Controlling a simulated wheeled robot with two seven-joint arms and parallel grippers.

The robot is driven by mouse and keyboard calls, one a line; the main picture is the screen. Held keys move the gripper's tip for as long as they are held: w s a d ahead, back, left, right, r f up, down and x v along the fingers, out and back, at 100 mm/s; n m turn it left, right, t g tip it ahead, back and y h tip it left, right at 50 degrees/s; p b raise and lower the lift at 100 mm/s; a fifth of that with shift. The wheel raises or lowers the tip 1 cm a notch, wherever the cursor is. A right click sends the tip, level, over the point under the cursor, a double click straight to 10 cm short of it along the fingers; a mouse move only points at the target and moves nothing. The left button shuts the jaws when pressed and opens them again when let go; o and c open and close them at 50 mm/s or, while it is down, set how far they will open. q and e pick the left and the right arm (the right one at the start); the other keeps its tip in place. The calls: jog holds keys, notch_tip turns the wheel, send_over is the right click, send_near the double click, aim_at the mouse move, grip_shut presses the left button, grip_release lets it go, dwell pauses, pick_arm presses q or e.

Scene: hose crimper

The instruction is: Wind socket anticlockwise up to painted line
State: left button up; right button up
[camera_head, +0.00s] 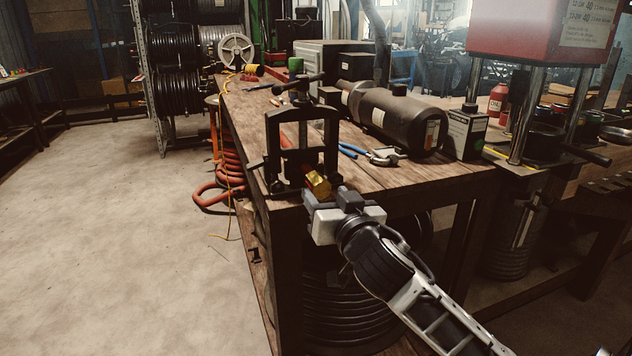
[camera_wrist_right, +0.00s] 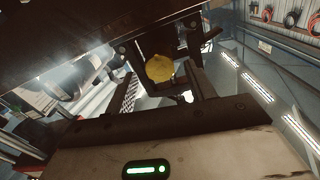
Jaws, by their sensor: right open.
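The brass-yellow socket (camera_head: 318,184) sits at the lower front of the black clamp frame (camera_head: 331,140) on the bench corner. In the right wrist view the socket (camera_wrist_right: 160,68) shows as a yellow faceted end near the middle, beyond the finger bases. My right gripper (camera_head: 325,200) is open, just in front of and below the socket. In the right wrist view its two fingers (camera_wrist_right: 163,92) stand on either side of the socket's line; I cannot tell whether they touch it. The painted line cannot be made out. My left gripper is not in view.
The wooden bench (camera_head: 385,178) holds a dark cylinder (camera_head: 400,118), blue-handled pliers (camera_head: 355,150) and a dark box (camera_head: 465,134) behind the clamp. An orange hose (camera_head: 222,185) hangs at the bench's left side. The floor (camera_head: 120,220) at left is clear.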

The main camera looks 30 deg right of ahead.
aim_at(321, 188)
jog(key=x, duration=0.6)
jog(key=shift+w, duration=0.25)
jog(key=shift+c, duration=0.3)
jog(key=c, duration=0.9)
